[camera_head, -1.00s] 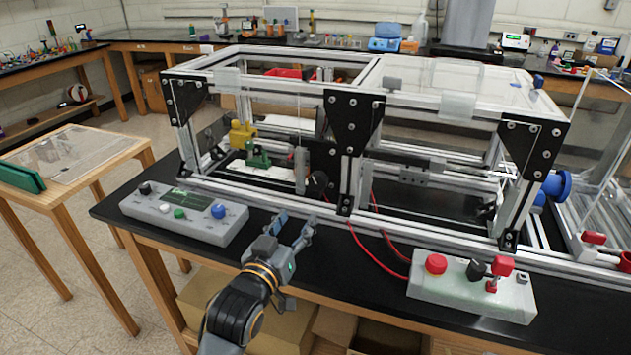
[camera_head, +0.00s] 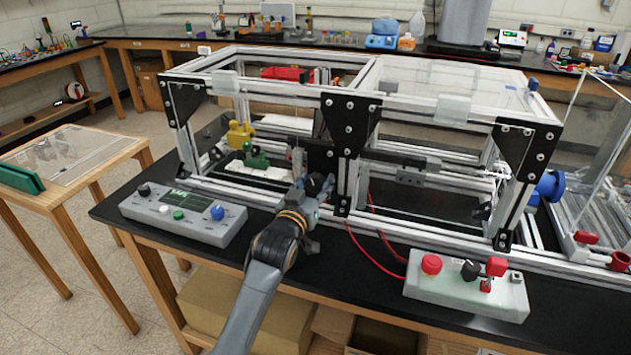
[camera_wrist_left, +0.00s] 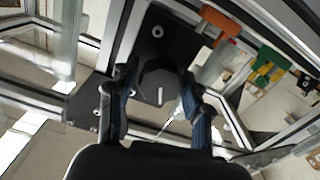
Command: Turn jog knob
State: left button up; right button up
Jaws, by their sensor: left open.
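A round black knob with a white pointer line (camera_wrist_left: 158,80) sits on a black plate of the aluminium frame. In the left wrist view it lies between the two fingers of my left gripper (camera_wrist_left: 158,92). The fingers are open, one on each side of it; I cannot tell whether they touch it. The pointer line runs nearly straight up and down in that view. In the head view my left gripper (camera_head: 318,186) is at the front lower rail of the frame, left of the middle post, and covers most of the knob. My right gripper is not in view.
A grey control box (camera_head: 183,215) with knobs and buttons stands left of my arm. A pale box with red controls (camera_head: 465,287) stands at the right. Red cables (camera_head: 372,250) run between the frame and that box. The middle post (camera_head: 346,178) rises right beside my gripper.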

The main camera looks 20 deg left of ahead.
pick_arm(q)
jog(key=shift+w, duration=0.1)
jog(key=c, duration=0.9)
jog(key=shift+r+m+p, duration=0.15)
jog(key=shift+m+p, duration=0.65)
jog(key=shift+m, duration=0.3)
jog(key=m+p, duration=0.1)
jog(key=m, duration=0.1)
jog(key=shift+m, duration=0.3)
jog(key=m+p, duration=0.1)
jog(key=m, duration=0.2)
jog(key=shift+m+p, duration=0.6)
jog(key=shift+m, duration=1)
